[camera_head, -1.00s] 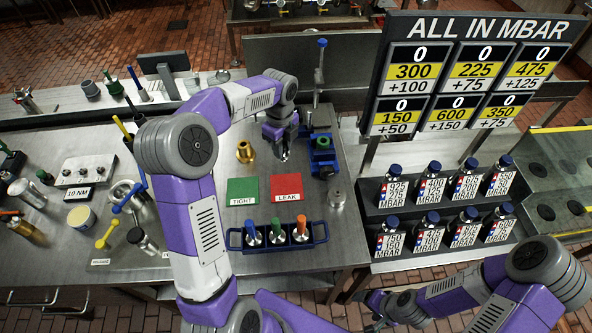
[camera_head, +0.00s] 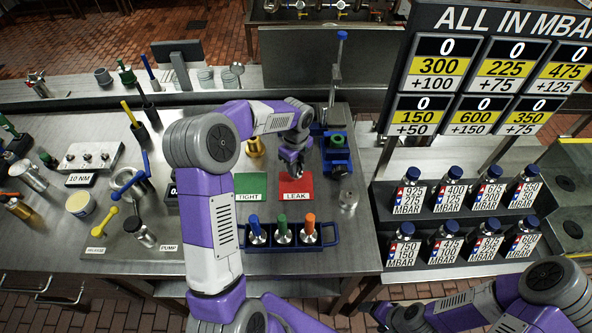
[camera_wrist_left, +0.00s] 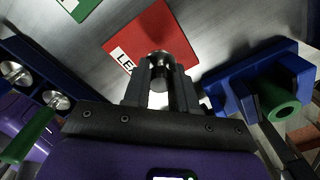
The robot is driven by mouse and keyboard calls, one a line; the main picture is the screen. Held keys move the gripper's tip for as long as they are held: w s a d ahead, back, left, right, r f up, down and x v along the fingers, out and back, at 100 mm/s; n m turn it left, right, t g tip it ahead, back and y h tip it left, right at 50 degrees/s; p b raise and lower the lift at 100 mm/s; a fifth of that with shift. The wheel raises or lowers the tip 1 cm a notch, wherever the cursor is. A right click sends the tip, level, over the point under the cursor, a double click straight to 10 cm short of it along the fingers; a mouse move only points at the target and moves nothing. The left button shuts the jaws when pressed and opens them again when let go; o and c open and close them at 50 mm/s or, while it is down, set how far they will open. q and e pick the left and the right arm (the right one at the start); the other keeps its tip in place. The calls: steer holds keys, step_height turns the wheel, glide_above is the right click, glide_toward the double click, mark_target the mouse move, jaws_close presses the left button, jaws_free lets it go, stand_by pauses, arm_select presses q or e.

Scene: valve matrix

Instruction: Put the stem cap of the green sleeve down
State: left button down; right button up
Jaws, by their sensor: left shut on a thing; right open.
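My left gripper (camera_head: 294,170) is shut on a small metal stem cap, which shows between the fingertips in the left wrist view (camera_wrist_left: 159,62). It holds the cap over or at the red LEAK mat (camera_head: 296,190); I cannot tell if the cap touches it. The mat's label is partly hidden by the gripper in the left wrist view (camera_wrist_left: 140,38). The green sleeve (camera_head: 337,140) sits in a blue holder (camera_head: 336,160) just right of the gripper; its open end shows in the left wrist view (camera_wrist_left: 283,104). My right gripper (camera_head: 386,316) is open and empty at the lower edge.
A green TIGHT mat (camera_head: 249,185) lies left of the red one. A blue rack (camera_head: 330,241) with blue, green and orange handled tools stands in front. A brass fitting (camera_head: 254,147) and a metal cylinder (camera_head: 348,201) stand close by. Labelled bottles (camera_head: 447,197) fill racks at right.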

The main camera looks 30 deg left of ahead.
arm_select(q)
steer(key=shift+f, duration=0.9)
steer(key=shift+f, duration=0.15)
steer(key=c, duration=0.9)
jaws_free()
step_height(320, 180, up, 12)
steer(key=shift+r+p, duration=0.15)
steer(key=shift+p, duration=0.65)
